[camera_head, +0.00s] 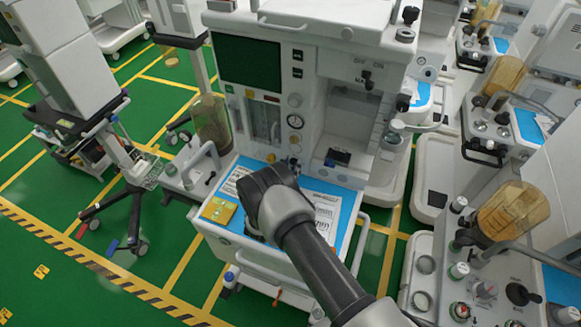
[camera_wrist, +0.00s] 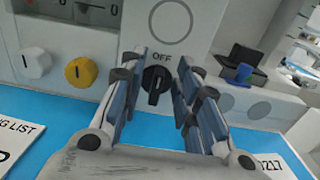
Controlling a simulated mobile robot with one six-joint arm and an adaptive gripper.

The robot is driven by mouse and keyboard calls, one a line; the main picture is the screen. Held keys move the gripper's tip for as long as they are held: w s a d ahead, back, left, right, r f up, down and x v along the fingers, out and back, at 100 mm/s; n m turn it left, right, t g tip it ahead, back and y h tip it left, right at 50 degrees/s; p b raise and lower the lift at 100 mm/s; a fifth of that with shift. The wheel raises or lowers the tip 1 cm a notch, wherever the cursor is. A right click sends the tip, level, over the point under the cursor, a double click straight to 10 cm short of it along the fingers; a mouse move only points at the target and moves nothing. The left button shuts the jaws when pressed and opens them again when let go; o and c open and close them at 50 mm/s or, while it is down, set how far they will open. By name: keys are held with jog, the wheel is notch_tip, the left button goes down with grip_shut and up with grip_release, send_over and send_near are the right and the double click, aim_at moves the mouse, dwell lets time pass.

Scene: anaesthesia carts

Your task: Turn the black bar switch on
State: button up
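The black bar switch (camera_wrist: 157,84) is on the pale front panel of a cart, under the printed word OFF, in the wrist view. Its bar stands about upright. My gripper (camera_wrist: 160,70) is open, with one finger on each side of the switch. The fingers look apart from the bar, though I cannot tell how deep they reach. In the head view, my arm extends over the blue worktop (camera_head: 348,200) of the middle cart towards its panel. My wrist hides most of the fingers and the switch there.
A yellow knob (camera_wrist: 81,71) and a white knob (camera_wrist: 36,62) sit left of the switch. A black part with a blue knob (camera_wrist: 240,73) is to the right. A yellow block (camera_head: 217,210) and papers lie on the worktop. Other carts stand close on the right.

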grip_shut()
dwell(0.5)
jog(key=m+b, duration=0.1)
jog(key=m, duration=0.1)
jog(key=m+b, duration=0.1)
jog(key=shift+s+d+f+m+b, duration=0.2)
jog(key=shift+d+m+b, duration=0.1)
jog(key=shift+m+b, duration=0.1)
jog(key=m+b, duration=0.2)
jog(key=m, duration=0.1)
jog(key=m+b, duration=0.1)
jog(key=shift+d+f+m, duration=0.25)
jog(key=shift+d+m, duration=0.05)
jog(key=shift+d, duration=0.05)
jog(key=m+b, duration=0.2)
jog(key=m, duration=0.1)
jog(key=m+b, duration=0.2)
jog(key=shift+s+d+f, duration=0.15)
jog(key=shift+d+f, duration=0.1)
jog(key=shift+f, duration=0.15)
jog(key=shift+f+m+b, duration=0.2)
jog(key=shift+m+b, duration=1.4)
jog(key=shift+m, duration=0.7)
